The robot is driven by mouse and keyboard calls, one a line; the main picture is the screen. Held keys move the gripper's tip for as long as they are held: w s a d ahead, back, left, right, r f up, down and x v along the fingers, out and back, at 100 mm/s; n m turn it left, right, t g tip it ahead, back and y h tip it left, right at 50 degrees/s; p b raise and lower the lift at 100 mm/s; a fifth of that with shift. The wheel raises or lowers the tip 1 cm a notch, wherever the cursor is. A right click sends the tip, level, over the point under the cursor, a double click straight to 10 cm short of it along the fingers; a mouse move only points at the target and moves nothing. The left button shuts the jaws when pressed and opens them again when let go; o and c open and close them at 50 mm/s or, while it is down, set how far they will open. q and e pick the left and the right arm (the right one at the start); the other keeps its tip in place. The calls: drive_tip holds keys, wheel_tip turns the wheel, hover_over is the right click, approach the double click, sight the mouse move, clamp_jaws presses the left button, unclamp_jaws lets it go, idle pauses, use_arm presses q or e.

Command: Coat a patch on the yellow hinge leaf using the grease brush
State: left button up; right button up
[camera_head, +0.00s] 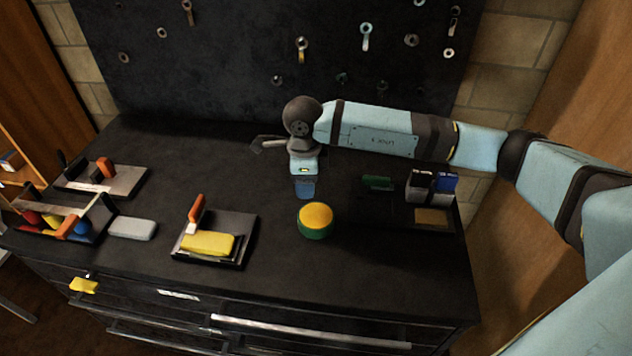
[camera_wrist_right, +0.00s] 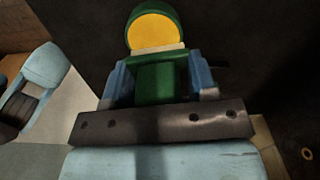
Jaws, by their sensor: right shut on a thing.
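The yellow hinge leaf (camera_head: 208,243) lies on a dark plate (camera_head: 238,225) at the centre-left of the bench, with an orange upright piece (camera_head: 196,208) beside it. A round green pot with a yellow top (camera_head: 315,220) stands to the right of the plate; it also shows in the right wrist view (camera_wrist_right: 153,32). My right gripper (camera_head: 304,190) is just behind the pot in the picture. In the wrist view its blue fingers are shut on a green-handled tool (camera_wrist_right: 160,82), apparently the grease brush, with a pale edge toward the pot. Contact with the pot is unclear. My left gripper is out of view.
A grey block (camera_head: 131,228) and a holder with coloured pieces (camera_head: 75,222) are at the left. Dark and blue boxes (camera_head: 432,186) and a tan pad (camera_head: 431,216) are at the right. A dark pegboard (camera_head: 230,60) stands behind. Bare bench lies between plate and pot.

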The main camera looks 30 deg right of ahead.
sight(316, 216)
drive_tip(key=m, duration=0.5)
drive_tip(key=m+p, duration=0.1)
drive_tip(key=m, duration=0.1)
drive_tip(key=shift+s+d+m, duration=0.2)
drive_tip(key=shift+s+m, duration=0.1)
drive_tip(key=m, duration=0.4)
drive_tip(key=m+p, duration=0.1)
drive_tip(key=m, duration=0.2)
drive_tip(key=shift+s+d, duration=0.2)
drive_tip(key=shift+s, duration=0.1)
drive_tip(key=m, duration=0.4)
drive_tip(key=m+p, duration=0.1)
drive_tip(key=m, duration=0.4)
drive_tip(key=s+m+p, duration=0.1)
drive_tip(key=m, duration=0.3)
drive_tip(key=shift+s+d+f+m, duration=0.1)
drive_tip(key=shift+d+f+m, duration=0.2)
drive_tip(key=shift+m, duration=0.1)
drive_tip(key=shift+f+b, duration=2)
drive_tip(key=shift+f, duration=1.05)
drive_tip(key=shift+f+b, duration=0.3)
drive_tip(key=shift+f, duration=0.25)
drive_tip(key=shift+r+p, duration=2.3)
drive_tip(key=shift+r, duration=1.3)
